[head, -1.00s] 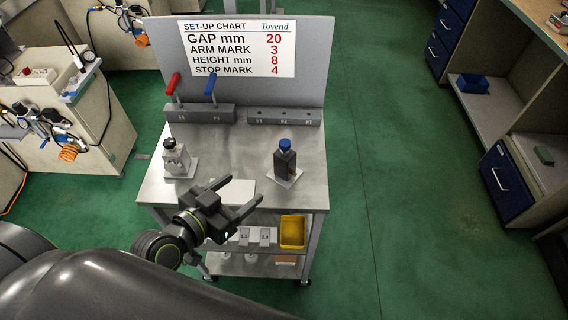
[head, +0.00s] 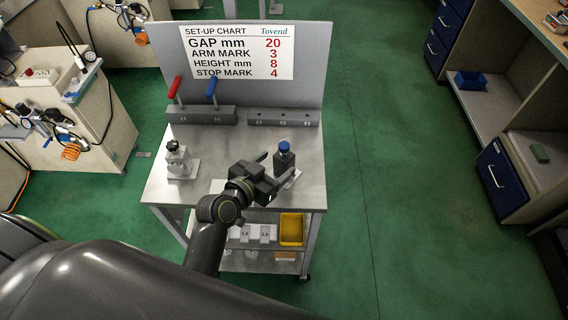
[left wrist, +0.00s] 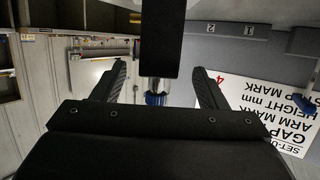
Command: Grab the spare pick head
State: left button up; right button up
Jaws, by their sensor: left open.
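A dark upright block with a blue knob (head: 284,160) stands on a small pale plate at the right of the metal cart top. A pale block with a black knob (head: 175,158) stands on another plate at the left. No label shows which one is the spare pick head. My left gripper (head: 277,168) is open, its fingers reaching toward the dark block and partly hiding its lower part. In the left wrist view, which is upside down, the dark block (left wrist: 161,40) and its blue knob lie between the open fingers. Contact cannot be told. My right gripper is not in view.
At the back of the cart top (head: 225,145) are a rail with red and blue levers (head: 200,116) and an empty holed rail (head: 283,118). Behind stands a panel with a set-up chart (head: 237,52). A yellow bin (head: 291,229) sits on the lower shelf.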

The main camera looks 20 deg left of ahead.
aim_at(279, 161)
pick_arm(q)
jog(key=shift+p+x, duration=0.7)
jog(key=shift+x, duration=1.6)
jog(key=c, duration=1.4)
jog(key=shift+r, duration=0.15)
jog(key=shift+c, duration=0.3)
